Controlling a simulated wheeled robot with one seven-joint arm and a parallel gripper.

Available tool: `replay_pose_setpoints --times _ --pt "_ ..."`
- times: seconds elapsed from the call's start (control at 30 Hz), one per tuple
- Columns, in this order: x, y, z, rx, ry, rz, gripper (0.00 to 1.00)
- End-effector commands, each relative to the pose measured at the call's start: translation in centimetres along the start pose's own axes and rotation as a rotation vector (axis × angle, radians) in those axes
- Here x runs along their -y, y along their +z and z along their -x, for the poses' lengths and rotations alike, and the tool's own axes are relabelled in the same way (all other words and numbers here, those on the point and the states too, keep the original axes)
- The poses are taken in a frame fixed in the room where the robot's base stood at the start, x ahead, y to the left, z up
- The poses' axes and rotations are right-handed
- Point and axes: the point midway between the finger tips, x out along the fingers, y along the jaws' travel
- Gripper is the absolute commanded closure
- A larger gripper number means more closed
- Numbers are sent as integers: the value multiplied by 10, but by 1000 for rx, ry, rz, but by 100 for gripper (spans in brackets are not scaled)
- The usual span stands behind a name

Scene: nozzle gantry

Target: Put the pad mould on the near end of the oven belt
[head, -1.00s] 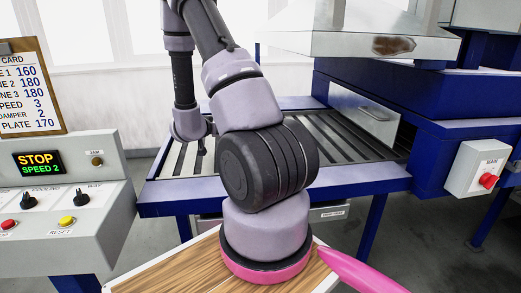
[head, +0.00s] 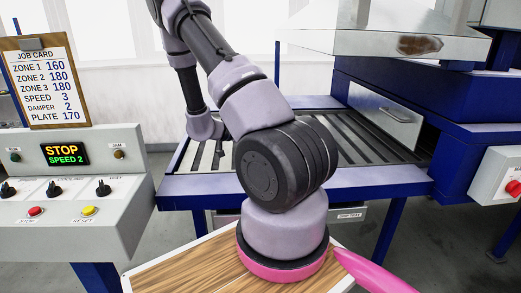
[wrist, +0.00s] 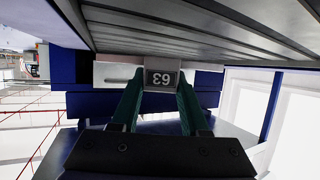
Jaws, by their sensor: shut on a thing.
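The pad mould is not clearly visible in the head view, where my arm covers that area. In the wrist view a grey block marked 63 (wrist: 162,79), which looks like part of the mould, sits between the green fingers. My gripper (wrist: 160,100) is shut on it. The number reads upside down there. In the head view my wrist hangs over the left part of the slatted oven belt (head: 197,158), and the fingers are too small to make out. Grey slats, probably the belt (wrist: 215,35), fill the top of the wrist view. I cannot tell whether the mould touches the belt.
The oven's blue housing (head: 385,80) and pale hood (head: 375,40) stand right of and behind the belt. A control panel (head: 60,210) reading STOP, SPEED 2 stands at the left below a job card (head: 40,85). A red-button box (head: 505,185) is at the right.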

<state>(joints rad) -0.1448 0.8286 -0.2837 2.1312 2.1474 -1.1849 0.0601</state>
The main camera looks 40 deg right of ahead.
Motion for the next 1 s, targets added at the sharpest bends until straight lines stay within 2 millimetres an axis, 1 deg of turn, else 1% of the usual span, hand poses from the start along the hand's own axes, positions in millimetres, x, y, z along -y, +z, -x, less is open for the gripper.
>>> replay_pose_setpoints --times 0.13,0.3,0.33,0.63,1.0 --pt "0 12 -6 -2 0 3 100" --pt "0 35 -15 -1 1 2 100" --pt "0 37 -16 -1 0 1 100" --pt "0 39 -17 -1 -2 0 100" --pt "0 50 -21 -2 -2 1 100"
